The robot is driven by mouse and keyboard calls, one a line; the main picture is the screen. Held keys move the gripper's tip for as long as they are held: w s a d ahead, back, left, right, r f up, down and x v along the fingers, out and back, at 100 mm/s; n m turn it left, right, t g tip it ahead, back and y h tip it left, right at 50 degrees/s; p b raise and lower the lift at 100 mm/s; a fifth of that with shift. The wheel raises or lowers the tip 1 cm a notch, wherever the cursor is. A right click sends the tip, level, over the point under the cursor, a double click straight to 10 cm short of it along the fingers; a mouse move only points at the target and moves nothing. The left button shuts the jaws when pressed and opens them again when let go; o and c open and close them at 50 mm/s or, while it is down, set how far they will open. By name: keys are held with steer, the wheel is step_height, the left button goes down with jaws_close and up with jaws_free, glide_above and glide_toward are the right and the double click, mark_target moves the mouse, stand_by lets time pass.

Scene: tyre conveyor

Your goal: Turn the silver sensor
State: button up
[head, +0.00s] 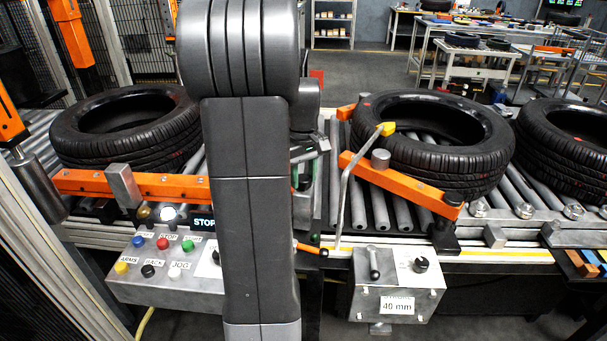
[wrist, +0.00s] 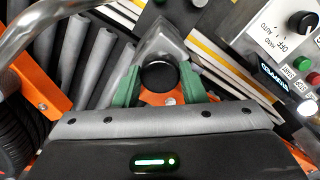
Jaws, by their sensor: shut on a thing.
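The silver sensor (wrist: 165,45), a silver-grey block with a round black face, is between the two green fingers of my gripper (wrist: 160,88) in the wrist view. The fingers are shut on its sides. An orange part shows beneath it. In the head view my own arm stands in front of this spot, so the held sensor is hidden there. Only a small part of my gripper shows at the arm's right edge.
Tyres (head: 128,130) (head: 432,140) lie on the roller conveyor, with orange guide arms (head: 400,185) beside them. A bent metal rod with a yellow tip (head: 344,190) rises near my arm. Button panel (head: 165,265) and the 40 mm crank box (head: 392,290) stand in front.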

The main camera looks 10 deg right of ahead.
steer(key=o, duration=1)
steer(key=shift+r, duration=0.1)
step_height(320, 180, up, 14)
steer(key=shift+f, duration=0.15)
